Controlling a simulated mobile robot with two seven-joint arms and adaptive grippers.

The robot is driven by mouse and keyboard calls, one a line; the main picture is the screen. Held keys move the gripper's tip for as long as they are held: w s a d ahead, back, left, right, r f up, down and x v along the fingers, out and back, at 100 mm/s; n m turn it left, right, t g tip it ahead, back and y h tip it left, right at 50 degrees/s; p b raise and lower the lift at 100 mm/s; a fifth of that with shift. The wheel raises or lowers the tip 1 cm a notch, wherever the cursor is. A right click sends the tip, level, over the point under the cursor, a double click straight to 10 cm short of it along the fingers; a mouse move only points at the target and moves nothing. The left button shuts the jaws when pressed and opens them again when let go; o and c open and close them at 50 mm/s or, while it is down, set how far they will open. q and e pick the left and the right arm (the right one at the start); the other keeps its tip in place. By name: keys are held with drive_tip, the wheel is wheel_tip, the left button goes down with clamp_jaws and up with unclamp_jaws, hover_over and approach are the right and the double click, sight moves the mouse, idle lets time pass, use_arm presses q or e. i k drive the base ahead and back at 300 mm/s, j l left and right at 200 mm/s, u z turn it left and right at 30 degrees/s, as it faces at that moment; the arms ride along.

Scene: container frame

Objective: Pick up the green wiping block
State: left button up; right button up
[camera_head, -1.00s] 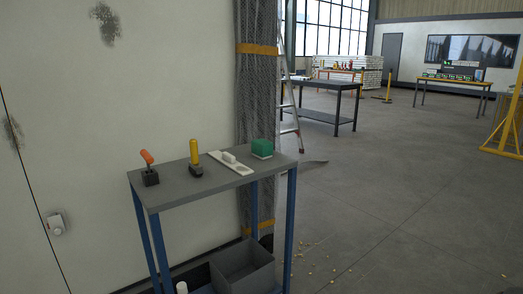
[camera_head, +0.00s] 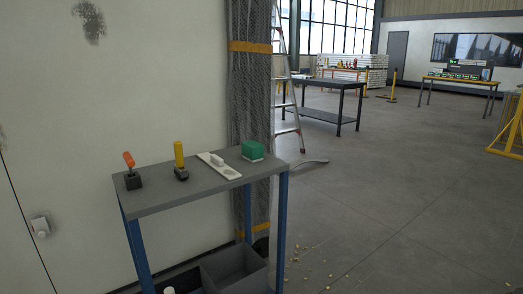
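The green wiping block (camera_head: 252,150) sits on the right end of a small grey-topped table (camera_head: 190,194) with blue legs. It has a thin pale layer along its bottom. A white plate with a raised grip (camera_head: 219,165) lies just left of it. Neither of my grippers shows in the head view.
A yellow-handled tool (camera_head: 180,160) and an orange-handled tool (camera_head: 130,172) stand on the left part of the tabletop. Grey bins (camera_head: 235,268) sit on the shelf below. A pale wall is behind the table, with a ladder (camera_head: 285,90) nearby. The floor at right is open, with small scattered bits.

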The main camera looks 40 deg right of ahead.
sight(253, 151)
drive_tip(key=l, duration=2.25)
drive_tip(key=i, duration=0.05)
